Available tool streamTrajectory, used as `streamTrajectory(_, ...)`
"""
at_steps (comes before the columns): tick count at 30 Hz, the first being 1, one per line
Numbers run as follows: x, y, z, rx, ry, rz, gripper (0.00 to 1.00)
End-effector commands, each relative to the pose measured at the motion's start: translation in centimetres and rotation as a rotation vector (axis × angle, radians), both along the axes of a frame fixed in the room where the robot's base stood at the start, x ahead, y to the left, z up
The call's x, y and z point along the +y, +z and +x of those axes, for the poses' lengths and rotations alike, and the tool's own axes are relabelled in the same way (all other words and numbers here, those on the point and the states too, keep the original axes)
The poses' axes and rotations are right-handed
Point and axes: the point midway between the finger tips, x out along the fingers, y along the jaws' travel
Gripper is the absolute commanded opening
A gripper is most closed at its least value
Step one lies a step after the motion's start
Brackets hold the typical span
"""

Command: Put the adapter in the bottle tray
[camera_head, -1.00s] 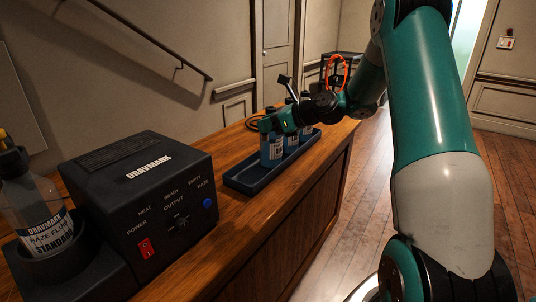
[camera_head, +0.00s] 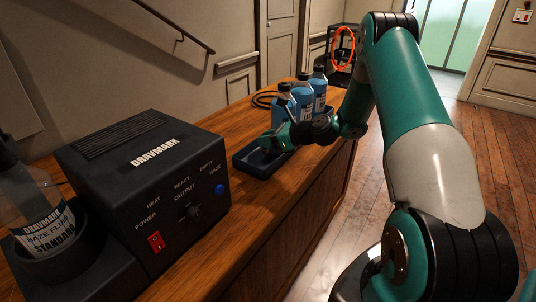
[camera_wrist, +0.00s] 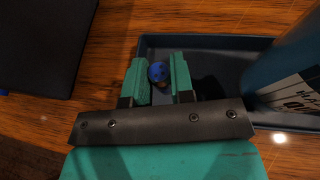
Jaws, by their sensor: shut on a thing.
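My gripper (camera_wrist: 159,78) is shut on a small round blue piece, seemingly the adapter (camera_wrist: 158,73), held between the green fingertips in the wrist view. In the head view my gripper (camera_head: 270,143) is low over the near end of the dark bottle tray (camera_head: 243,164), and the adapter is hidden there. In the wrist view the tray (camera_wrist: 205,42) lies under and around the fingertips, with the adapter near its left wall. I cannot tell whether the adapter touches the tray floor.
Blue bottles (camera_head: 319,92) stand in the tray's far part; one bottle (camera_wrist: 292,75) rises close to the right of my fingers in the wrist view. A black Dravmark machine (camera_head: 145,180) and a fluid bottle (camera_head: 45,222) stand on the near desk. A cable (camera_head: 264,99) lies behind the tray.

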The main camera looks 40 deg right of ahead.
Motion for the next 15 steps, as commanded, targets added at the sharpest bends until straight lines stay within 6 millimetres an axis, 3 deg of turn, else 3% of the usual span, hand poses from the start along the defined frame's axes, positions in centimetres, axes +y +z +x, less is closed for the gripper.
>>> streamTrajectory(12, -0.2, -5.0, 0.0, 0.0, -0.003, 0.001, 0.0)
streamTrajectory(15, -0.2, -5.4, -0.1, -0.002, -0.003, 0.0, 0.0)
